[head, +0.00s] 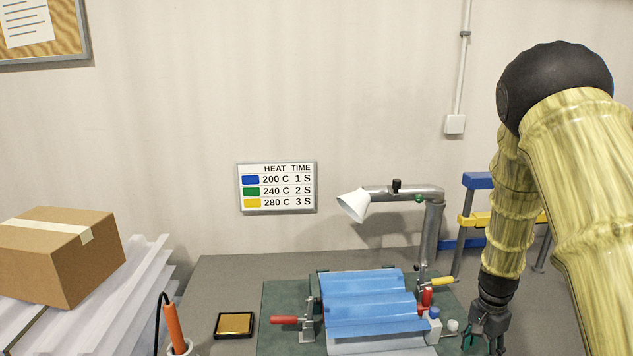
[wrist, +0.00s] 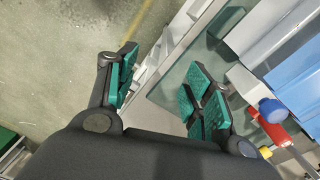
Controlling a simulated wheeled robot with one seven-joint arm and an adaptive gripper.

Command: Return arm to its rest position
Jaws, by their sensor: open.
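My arm comes down the right side of the head view, in yellow wood-like links with a black joint. My gripper (head: 487,331) hangs at its end, right of the blue corrugated sheet (head: 370,296), near the bench's right part. In the wrist view my gripper (wrist: 160,95) has its green-padded fingers spread wide with nothing between them. The blue sheet (wrist: 298,80) shows at the right edge there, apart from the fingers. In the head view it lies on a fixture on a dark green mat (head: 275,318).
A blue and yellow rack (head: 475,218) stands behind my arm. An orange-handled tool (head: 174,326), a gold pad (head: 234,325) and a cardboard box (head: 58,258) are at left. Floor (wrist: 50,60) is open beyond my fingers.

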